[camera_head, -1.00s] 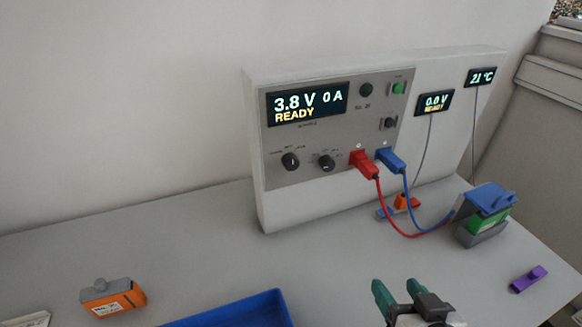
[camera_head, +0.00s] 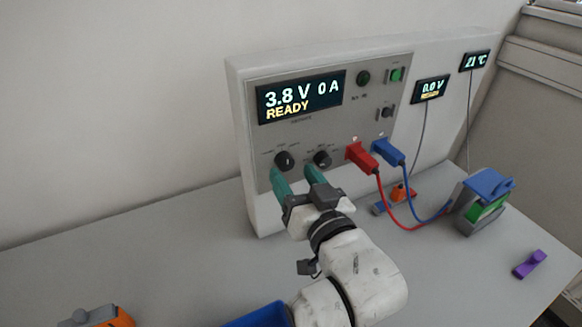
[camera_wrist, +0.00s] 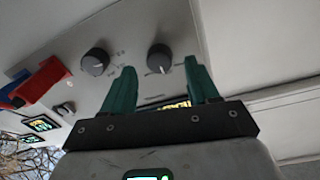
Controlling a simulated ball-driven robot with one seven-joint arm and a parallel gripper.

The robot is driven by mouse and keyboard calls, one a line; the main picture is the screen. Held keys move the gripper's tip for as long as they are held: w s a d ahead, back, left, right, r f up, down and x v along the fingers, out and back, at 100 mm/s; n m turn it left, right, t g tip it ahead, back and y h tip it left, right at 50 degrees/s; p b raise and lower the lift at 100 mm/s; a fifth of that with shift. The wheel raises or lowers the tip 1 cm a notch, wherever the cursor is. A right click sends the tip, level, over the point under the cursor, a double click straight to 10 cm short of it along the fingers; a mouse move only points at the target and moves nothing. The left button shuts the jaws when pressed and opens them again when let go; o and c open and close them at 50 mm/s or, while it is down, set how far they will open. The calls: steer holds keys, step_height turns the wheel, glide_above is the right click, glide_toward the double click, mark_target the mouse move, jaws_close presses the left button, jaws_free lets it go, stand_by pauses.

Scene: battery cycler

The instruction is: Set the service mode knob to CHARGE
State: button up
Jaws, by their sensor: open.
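The cycler's grey panel (camera_head: 300,135) carries two black knobs side by side below its display. The left knob (camera_head: 285,160) and the right knob (camera_head: 322,158) have small labels too blurred to read, so I cannot tell which one is the service mode knob. My gripper (camera_head: 296,173) is open and empty, its green fingers pointing at the panel just below the knobs. In the wrist view, the knob farther from the red plug (camera_wrist: 160,58) lies between and beyond the fingertips. The other knob (camera_wrist: 95,62) is outside them. No contact is visible.
The display (camera_head: 300,98) reads 3.8 V, 0 A, READY. Red (camera_head: 360,156) and blue (camera_head: 390,152) plugs with cables are right of the knobs. The cables run to a battery holder (camera_head: 480,205). A blue tray (camera_head: 255,316) and an orange battery (camera_head: 112,317) are at the front.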

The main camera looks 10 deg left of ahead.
mark_target(285, 162)
steer(key=shift+x, duration=1.15)
steer(key=shift+c, duration=0.3)
steer(key=c, duration=1)
steer(key=n, duration=0.3)
steer(key=shift+d+f+n, duration=0.1)
steer(key=shift+n, duration=0.2)
steer(key=shift+n+y+b, duration=0.3)
steer(key=shift+n+b, duration=0.05)
steer(key=shift+n, duration=1.85)
